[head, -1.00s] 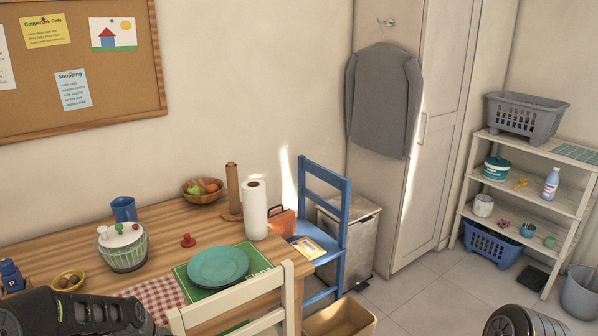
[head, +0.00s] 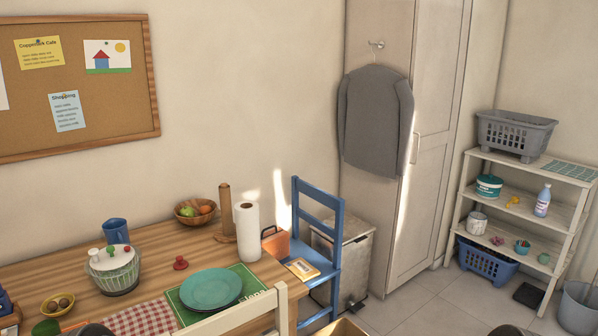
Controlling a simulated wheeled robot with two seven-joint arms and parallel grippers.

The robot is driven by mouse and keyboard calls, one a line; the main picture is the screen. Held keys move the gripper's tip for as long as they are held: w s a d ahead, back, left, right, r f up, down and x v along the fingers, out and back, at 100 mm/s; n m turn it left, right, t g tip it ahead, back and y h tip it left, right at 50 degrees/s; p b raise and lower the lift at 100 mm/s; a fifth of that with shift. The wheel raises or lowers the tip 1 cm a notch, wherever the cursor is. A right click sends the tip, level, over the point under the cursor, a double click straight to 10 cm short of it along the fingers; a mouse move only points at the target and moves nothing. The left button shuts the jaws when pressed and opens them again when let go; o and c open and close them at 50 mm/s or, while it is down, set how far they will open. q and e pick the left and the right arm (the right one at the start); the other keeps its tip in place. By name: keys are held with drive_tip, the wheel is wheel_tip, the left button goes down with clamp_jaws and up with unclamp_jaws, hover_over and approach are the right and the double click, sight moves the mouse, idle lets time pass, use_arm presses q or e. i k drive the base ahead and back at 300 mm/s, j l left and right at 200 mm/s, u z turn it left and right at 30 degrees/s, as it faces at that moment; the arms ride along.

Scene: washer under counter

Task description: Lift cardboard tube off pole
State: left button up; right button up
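A brown upright tube (head: 225,208) stands on a round wooden base (head: 226,236) at the back of the wooden table. It looks like the cardboard tube, standing over a pole that I cannot see inside it. A white paper roll (head: 247,232) stands upright just right of it, close to it. Neither gripper shows in the head view; only small dark parts of my arms show at the bottom edge, well short of the tube.
Left of the tube on the table (head: 150,257) are a fruit bowl (head: 186,219), blue mug (head: 115,231) and salad spinner (head: 112,272). A teal plate (head: 211,289) is in front. A blue chair (head: 320,240) stands right; a cream chair (head: 240,314) stands in front.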

sight(225, 194)
drive_tip(key=i+l, duration=0.45)
drive_tip(key=l, duration=0.15)
drive_tip(key=i+l, duration=0.5)
drive_tip(key=l, duration=0.1)
